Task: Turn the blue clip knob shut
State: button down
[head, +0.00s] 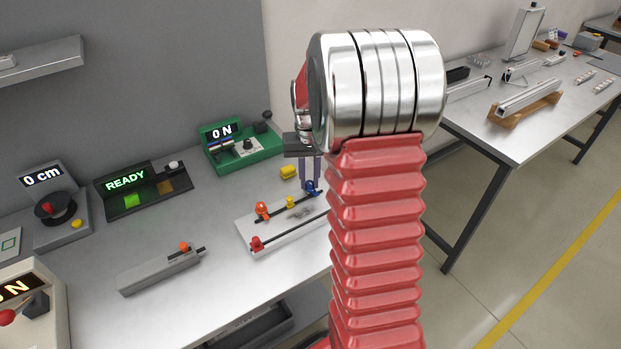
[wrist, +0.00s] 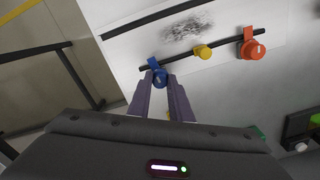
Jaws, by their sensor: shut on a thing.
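The blue clip knob (wrist: 160,77) sits at one end of a dark rail on a white plate (wrist: 120,48). In the head view the blue knob (head: 311,188) is at the plate's far right end, partly behind my fingers. My gripper (wrist: 162,82) has its two purple fingers on either side of the knob, shut on it. In the head view my gripper (head: 309,182) reaches down to the knob, with the arm hiding part of the plate. A blue tab sticks up from the knob in the wrist view.
On the same rail are a small yellow knob (wrist: 203,52) and an orange clip knob (wrist: 252,48). A red knob (head: 257,243) sits on the front rail. A grey fixture (head: 160,271) lies at front left.

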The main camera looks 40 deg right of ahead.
aim_at(309, 182)
jog(key=shift+w+r+m, duration=0.1)
jog(key=shift+m, duration=0.6)
jog(key=c, duration=1.6)
grip_release()
notch_tip(309, 182, up, 14)
jog(key=shift+f, duration=0.2)
